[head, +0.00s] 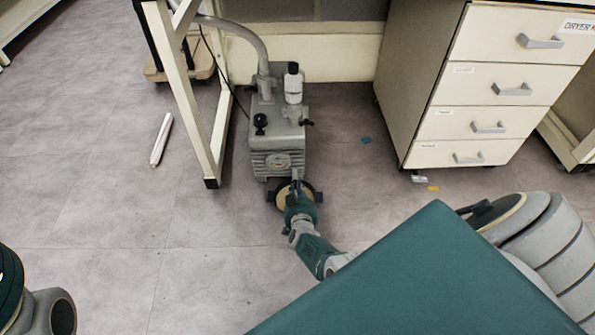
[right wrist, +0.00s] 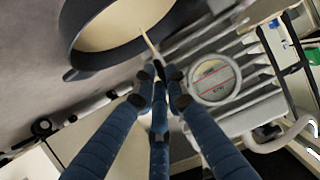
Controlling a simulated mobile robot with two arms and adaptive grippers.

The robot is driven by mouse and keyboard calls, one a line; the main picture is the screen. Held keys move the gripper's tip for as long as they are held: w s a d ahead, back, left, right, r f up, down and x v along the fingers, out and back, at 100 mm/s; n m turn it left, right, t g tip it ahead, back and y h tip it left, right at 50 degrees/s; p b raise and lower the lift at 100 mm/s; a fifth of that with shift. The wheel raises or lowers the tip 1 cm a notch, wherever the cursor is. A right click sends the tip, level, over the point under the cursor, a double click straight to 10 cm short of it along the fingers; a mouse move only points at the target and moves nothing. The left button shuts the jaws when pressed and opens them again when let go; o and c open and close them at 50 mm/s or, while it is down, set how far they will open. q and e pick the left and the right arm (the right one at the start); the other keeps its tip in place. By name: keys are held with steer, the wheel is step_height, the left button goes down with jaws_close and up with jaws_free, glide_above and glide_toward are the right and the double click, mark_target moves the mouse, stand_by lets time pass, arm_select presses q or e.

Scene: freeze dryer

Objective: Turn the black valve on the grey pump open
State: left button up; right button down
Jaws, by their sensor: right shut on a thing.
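The grey pump (head: 277,140) stands on the floor beside a cream frame leg. A black knob (head: 260,121) rises from the left of its top. A smaller black fitting (head: 306,122) sticks out on its right side. I cannot tell which is the valve. My right gripper (head: 296,188) is low in front of the pump, apart from both. In the right wrist view its blue fingers (right wrist: 160,78) are closed together on a thin cream strip (right wrist: 148,43). Beyond are a round, dark-rimmed pan (right wrist: 110,25) and the pump's round sight glass (right wrist: 212,80) with a red line. My left gripper is out of view.
The frame leg (head: 190,100) is close on the left, a drawer cabinet (head: 480,95) on the right. A pale bar (head: 161,139) lies on otherwise open floor at left.

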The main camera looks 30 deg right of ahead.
steer(key=shift+a+n, duration=0.1)
steer(key=shift+n, duration=0.2)
stand_by(0.4)
steer(key=c, duration=1.8)
jaws_free()
steer(key=shift+w, duration=0.1)
steer(key=shift+o, duration=0.2)
